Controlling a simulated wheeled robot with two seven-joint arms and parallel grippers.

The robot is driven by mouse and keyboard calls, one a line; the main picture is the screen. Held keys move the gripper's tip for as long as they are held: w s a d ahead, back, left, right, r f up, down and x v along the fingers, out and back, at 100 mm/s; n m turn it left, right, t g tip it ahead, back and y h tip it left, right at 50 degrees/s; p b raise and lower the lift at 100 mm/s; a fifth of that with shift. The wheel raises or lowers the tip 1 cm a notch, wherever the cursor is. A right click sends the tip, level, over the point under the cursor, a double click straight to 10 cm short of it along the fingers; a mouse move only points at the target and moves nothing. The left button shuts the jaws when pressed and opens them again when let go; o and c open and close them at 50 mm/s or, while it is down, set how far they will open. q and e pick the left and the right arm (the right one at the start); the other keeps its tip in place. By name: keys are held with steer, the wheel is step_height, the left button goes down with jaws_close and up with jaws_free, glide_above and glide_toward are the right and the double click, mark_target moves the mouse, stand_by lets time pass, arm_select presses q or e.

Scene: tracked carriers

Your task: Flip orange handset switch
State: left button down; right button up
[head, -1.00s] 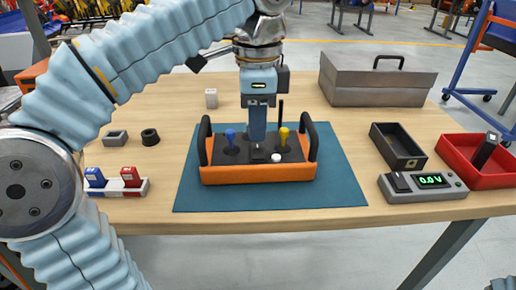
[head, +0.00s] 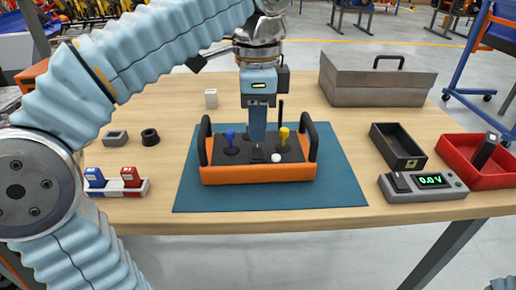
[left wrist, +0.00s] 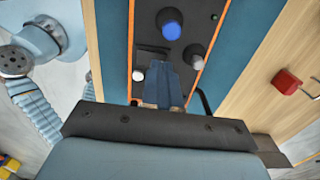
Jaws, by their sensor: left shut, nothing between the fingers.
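The orange handset (head: 250,174), with a black top panel and black side handles, sits on the teal mat (head: 340,190). It has a blue stick (head: 230,137), a yellow stick (head: 284,134) and a white knob (head: 276,158). My left gripper (head: 258,142) points down over the panel's middle, between the sticks. Its fingers are shut with nothing between them. In the left wrist view the fingertips (left wrist: 170,68) reach the panel beside a dark rectangular switch-like part (left wrist: 152,50) and the white knob (left wrist: 138,75). I cannot tell whether they touch. My right gripper is not in view.
At right are a black tray (head: 398,147), a meter reading 0.0 V (head: 425,186) and a red bin (head: 478,172). A grey toolbox (head: 375,82) stands behind. At left are a rack with blue and red blocks (head: 118,188) and a black ring (head: 150,137).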

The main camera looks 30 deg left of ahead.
mark_target(257, 146)
arm_select(q)
steer(key=shift+f+b, duration=0.7)
steer(key=shift+f, duration=0.2)
stand_by(0.5)
steer(key=shift+r, duration=0.1)
step_height(257, 146, up, 5)
steer(key=p, duration=0.5)
steer(key=shift+r+p, duration=0.1)
steer(key=shift+p, duration=0.2)
steer(key=shift+r, duration=0.9)
